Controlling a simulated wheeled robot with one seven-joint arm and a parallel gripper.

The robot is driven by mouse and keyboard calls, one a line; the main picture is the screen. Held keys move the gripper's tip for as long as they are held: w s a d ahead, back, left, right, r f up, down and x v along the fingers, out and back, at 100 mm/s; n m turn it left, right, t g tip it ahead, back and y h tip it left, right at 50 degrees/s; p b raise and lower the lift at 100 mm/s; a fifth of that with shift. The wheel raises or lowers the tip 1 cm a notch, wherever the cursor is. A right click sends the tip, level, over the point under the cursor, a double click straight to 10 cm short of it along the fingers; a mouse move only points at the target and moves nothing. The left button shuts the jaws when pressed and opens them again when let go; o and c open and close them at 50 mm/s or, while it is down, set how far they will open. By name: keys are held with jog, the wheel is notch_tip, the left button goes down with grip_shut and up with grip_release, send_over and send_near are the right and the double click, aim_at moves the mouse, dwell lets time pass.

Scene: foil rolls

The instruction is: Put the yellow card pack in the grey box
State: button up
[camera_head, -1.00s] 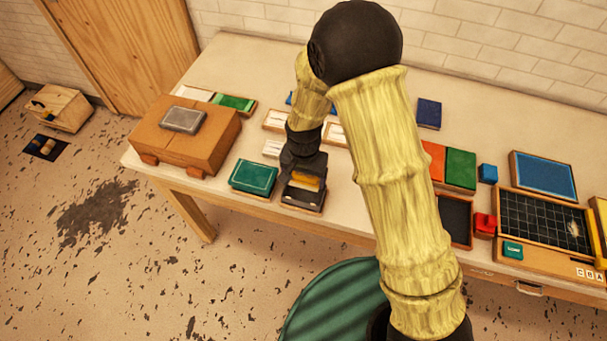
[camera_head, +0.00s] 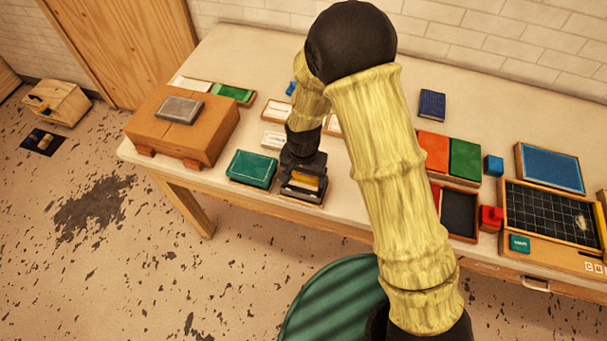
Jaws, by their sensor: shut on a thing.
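The yellow card pack (camera_head: 305,181) is a small yellow block held in my gripper (camera_head: 304,178), near the front edge of the table. My gripper is dark, points down and is shut on the pack, which it partly hides. Directly under it is a dark grey, shallow box (camera_head: 301,194) with a wooden lower edge, which seems to be the grey box. The gripper covers much of this box. I cannot tell whether the pack is inside it or just above it.
A teal box (camera_head: 251,168) stands close on the left. An orange-brown case (camera_head: 181,132) with a grey slab (camera_head: 180,109) on top is farther left. White card trays (camera_head: 274,140) lie behind. My arm hides the table's middle.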

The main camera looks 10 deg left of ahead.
jog(key=o, duration=1)
jog(key=shift+o, duration=0.2)
jog(key=shift+r, duration=0.1)
notch_tip(320, 180, up, 17)
jog(key=b, duration=0.2)
jog(key=shift+b, duration=0.4)
